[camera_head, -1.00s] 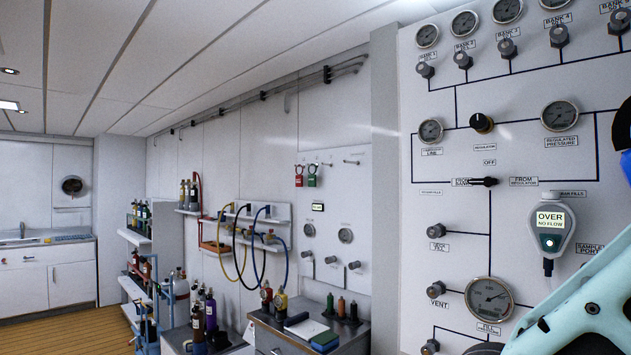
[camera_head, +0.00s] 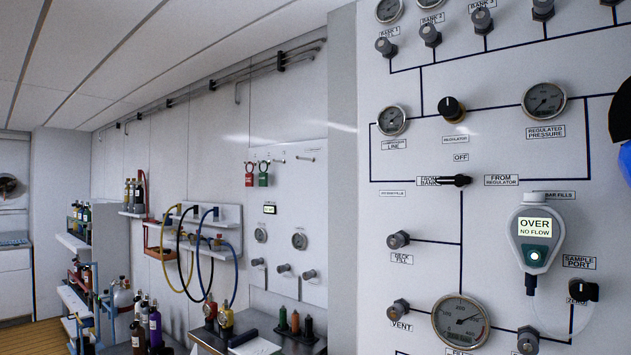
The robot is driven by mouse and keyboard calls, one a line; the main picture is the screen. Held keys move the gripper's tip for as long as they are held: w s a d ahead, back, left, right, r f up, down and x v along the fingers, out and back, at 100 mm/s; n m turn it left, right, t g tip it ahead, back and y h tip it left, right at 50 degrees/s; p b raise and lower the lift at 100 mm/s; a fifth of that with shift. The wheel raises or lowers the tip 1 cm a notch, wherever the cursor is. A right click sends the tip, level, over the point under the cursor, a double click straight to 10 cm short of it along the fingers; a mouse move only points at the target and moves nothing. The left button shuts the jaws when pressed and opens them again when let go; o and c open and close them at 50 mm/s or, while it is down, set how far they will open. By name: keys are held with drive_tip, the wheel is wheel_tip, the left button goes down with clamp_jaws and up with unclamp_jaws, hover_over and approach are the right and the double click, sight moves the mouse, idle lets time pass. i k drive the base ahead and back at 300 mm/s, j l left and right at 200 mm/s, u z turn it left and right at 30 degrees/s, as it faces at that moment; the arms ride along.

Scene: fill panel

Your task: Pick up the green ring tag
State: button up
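My gripper is not in view. A dark and blue piece at the right edge appears to be part of my arm, far from the tag.
A large gauge panel (camera_head: 440,270) fills the right side, closer than the tag. Below the tag are gauges, valve knobs (camera_head: 283,268) and a counter with bottles (camera_head: 226,317). Looped hoses (camera_head: 206,268) hang left of it. Wooden floor (camera_head: 30,335) shows at lower left.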

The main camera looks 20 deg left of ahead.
sight(263, 176)
drive_tip(key=i+j+z, duration=0.25)
drive_tip(key=j+z, duration=0.2)
drive_tip(key=j, duration=0.3)
drive_tip(key=i+j+z, duration=0.1)
drive_tip(key=j+z, duration=0.15)
drive_tip(key=j, duration=0.15)
drive_tip(key=i+j+z, duration=0.2)
drive_tip(key=j, duration=0.2)
drive_tip(key=k, duration=0.1)
